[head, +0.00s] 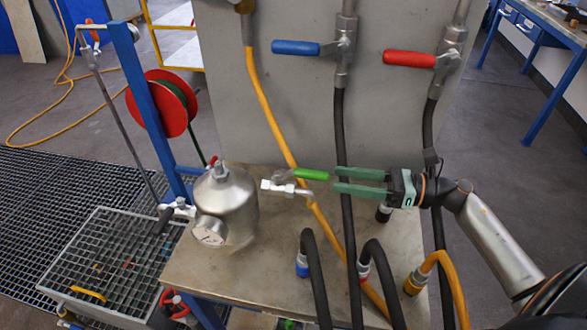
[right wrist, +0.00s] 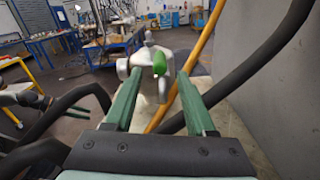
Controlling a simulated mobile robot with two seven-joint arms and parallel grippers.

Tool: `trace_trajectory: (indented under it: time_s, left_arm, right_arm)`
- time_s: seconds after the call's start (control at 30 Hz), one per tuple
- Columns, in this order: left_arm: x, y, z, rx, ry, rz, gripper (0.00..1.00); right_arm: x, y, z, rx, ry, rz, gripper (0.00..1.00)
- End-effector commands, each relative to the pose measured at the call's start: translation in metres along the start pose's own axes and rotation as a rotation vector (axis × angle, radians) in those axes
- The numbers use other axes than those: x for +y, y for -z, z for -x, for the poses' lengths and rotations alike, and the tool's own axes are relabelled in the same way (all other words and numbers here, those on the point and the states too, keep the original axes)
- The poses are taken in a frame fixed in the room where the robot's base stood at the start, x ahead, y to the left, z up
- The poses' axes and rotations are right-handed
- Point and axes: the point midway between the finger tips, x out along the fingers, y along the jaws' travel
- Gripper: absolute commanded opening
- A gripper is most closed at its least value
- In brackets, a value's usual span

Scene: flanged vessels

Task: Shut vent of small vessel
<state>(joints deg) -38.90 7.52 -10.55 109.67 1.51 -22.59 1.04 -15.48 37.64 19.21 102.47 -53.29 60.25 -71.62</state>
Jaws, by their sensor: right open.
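The lever points right, roughly along the short vent pipe. My right gripper (head: 335,181) is open and empty, its fingertips just right of the lever's free end. In the right wrist view the green lever (right wrist: 160,62) shows ahead, between the open fingertips of the gripper (right wrist: 159,76).
A yellow hose (head: 262,100) and black hoses (head: 341,130) hang in front of the grey panel (head: 300,85). Blue (head: 296,47) and red (head: 409,58) valve levers sit above. More hoses arch from the bench (head: 265,270) front. A blue post (head: 150,110) stands left of the vessel.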

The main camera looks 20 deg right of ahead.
Motion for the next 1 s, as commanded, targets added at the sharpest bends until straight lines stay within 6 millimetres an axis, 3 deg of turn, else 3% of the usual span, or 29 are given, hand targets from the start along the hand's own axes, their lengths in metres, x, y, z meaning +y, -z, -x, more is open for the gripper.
trace_trajectory:
  time_s: [0.3,0.5,0.93,1.0]
  left_arm:
    - [0.001,0.016,0.014,0.000,0.000,0.000,0.56]
    - [0.001,0.021,0.019,0.001,0.000,0.000,0.56]
    - [0.001,0.022,0.019,0.002,0.000,0.000,0.56]
    - [0.001,0.022,0.019,0.002,0.000,-0.001,0.56]
  right_arm:
    - [0.001,-0.005,-0.067,-0.004,-0.001,0.000,0.56]
    - [0.001,-0.003,-0.094,-0.002,0.001,-0.001,0.56]
    - [0.000,0.000,-0.103,0.001,0.001,0.000,0.56]
    - [0.000,0.000,-0.103,0.001,0.001,0.000,0.48]
